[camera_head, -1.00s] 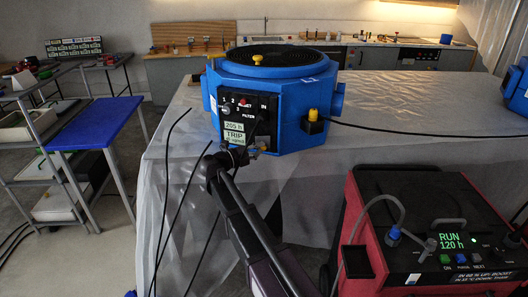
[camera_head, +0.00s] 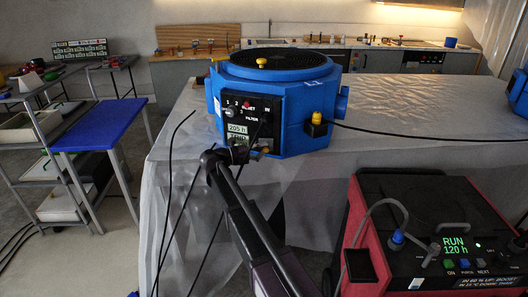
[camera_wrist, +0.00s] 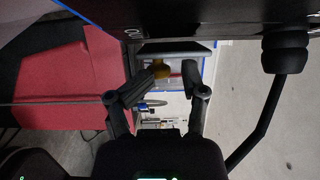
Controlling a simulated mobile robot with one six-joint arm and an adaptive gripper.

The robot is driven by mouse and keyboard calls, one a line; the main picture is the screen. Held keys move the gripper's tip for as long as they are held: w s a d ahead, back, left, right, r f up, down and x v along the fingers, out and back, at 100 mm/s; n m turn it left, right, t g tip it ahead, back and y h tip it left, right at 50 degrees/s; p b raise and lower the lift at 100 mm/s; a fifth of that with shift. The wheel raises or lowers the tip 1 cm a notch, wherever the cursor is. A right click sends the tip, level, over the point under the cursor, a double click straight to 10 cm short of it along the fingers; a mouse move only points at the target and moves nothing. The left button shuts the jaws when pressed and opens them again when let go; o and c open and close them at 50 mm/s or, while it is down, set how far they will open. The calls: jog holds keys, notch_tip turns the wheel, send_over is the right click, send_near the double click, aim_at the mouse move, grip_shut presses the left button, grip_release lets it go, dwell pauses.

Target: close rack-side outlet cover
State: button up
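A blue machine (camera_head: 300,130) with a black control panel (camera_head: 250,104) stands on the sheet-covered table. I cannot pick out the rack-side outlet cover with certainty. My gripper (camera_head: 238,154) is at the lower part of the panel and hides some of it. A small yellow part (camera_head: 265,151) shows just right of it. In the wrist view my gripper (camera_wrist: 170,72) has its two fingers apart, with a yellow part (camera_wrist: 162,69) between or just beyond the tips. A grey flap-like piece (camera_wrist: 175,48) lies behind it. Contact cannot be told.
A black cable (camera_head: 430,132) runs right from the machine's yellow-topped fitting (camera_head: 317,122). Loose black cables hang at the table's left corner. A red unit (camera_head: 440,240) reading "RUN 120 h" stands at front right. A blue-topped rack (camera_head: 97,126) stands left, with free floor between.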

dwell(0.3)
jog(key=shift+a, duration=0.1)
jog(key=v, duration=1.2)
jog(key=shift+f, duration=0.1)
